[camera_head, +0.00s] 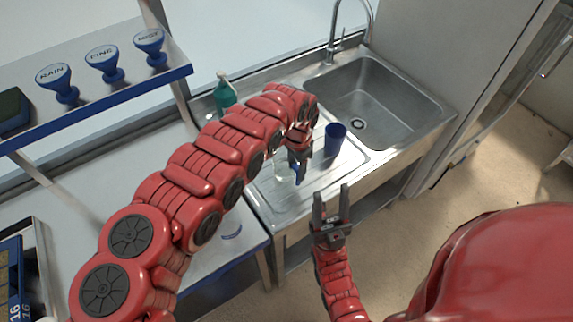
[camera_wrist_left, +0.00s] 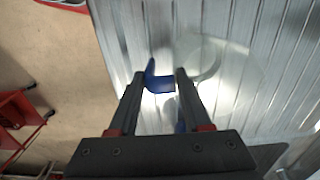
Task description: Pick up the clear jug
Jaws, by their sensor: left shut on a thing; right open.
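The clear jug (camera_head: 283,172) stands on the ribbed steel drainboard (camera_head: 275,205), partly hidden behind my left gripper. In the left wrist view its see-through body (camera_wrist_left: 222,72) is faint against the ribbed metal, and its blue handle (camera_wrist_left: 161,84) lies between the fingertips. My left gripper (camera_head: 299,170) is shut on that blue handle; it also shows in the left wrist view (camera_wrist_left: 163,82). My right gripper (camera_head: 331,192) is open and empty, lower in the head view, in front of the drainboard's edge.
A blue cup (camera_head: 335,138) stands on the drainboard right of the jug. The sink basin (camera_head: 375,100) with a tap (camera_head: 331,45) lies behind. A green bottle (camera_head: 224,93) stands at the back left. Several blue labelled heads (camera_head: 104,62) sit on the shelf (camera_head: 120,97).

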